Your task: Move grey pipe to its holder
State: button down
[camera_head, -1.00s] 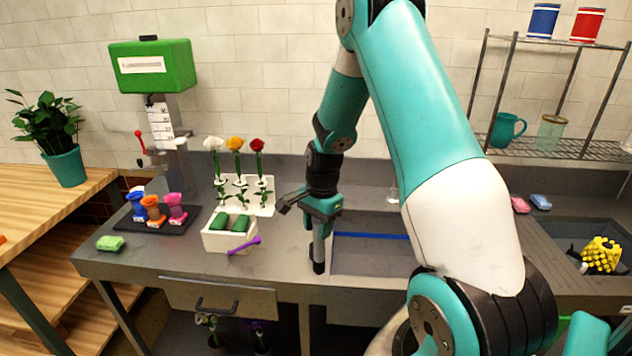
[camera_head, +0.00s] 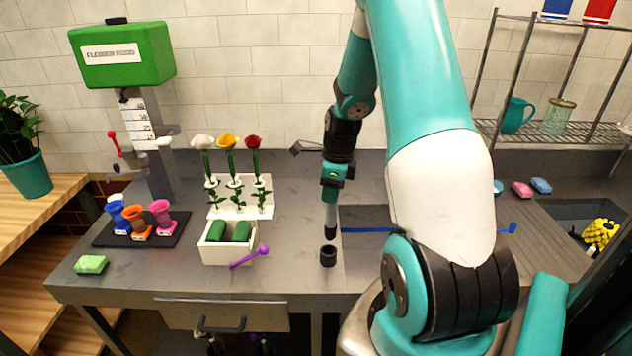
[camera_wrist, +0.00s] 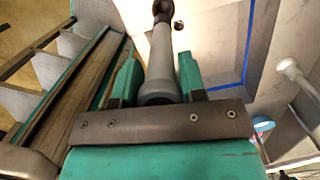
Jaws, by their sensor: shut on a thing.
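My gripper (camera_head: 333,187) is shut on the grey pipe (camera_head: 330,217) and holds it roughly upright, pointing down. In the wrist view the pipe (camera_wrist: 160,65) runs away from between the green fingers to a black end. A short black ring-shaped holder (camera_head: 328,256) stands on the grey counter. In the head view the pipe's lower end is just above the holder, with a small gap between them. In the wrist view a dark round opening (camera_wrist: 178,25), seemingly the holder, shows beside the pipe's far end.
A white box (camera_head: 215,256) with green blocks and a purple tool (camera_head: 249,257) lie left of the holder. A white flower rack (camera_head: 240,207) stands behind them. The sink with a blue strip (camera_head: 367,230) is to the right. Colored cups (camera_head: 137,222) stand on a dark tray.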

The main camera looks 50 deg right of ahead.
aim_at(328, 217)
notch_tip(328, 217, down, 3)
jog(key=b, duration=0.3)
jog(key=shift+w+f, duration=0.1)
jog(key=shift+f, duration=0.1)
jog(key=shift+f+b, duration=0.6)
jog(key=shift+f, duration=0.6)
jog(key=shift+f+b, duration=0.45)
jog(key=shift+f, duration=0.5)
dwell(0.4)
jog(key=shift+f+b, duration=0.55)
jog(key=shift+f, duration=0.1)
jog(key=shift+w, duration=0.1)
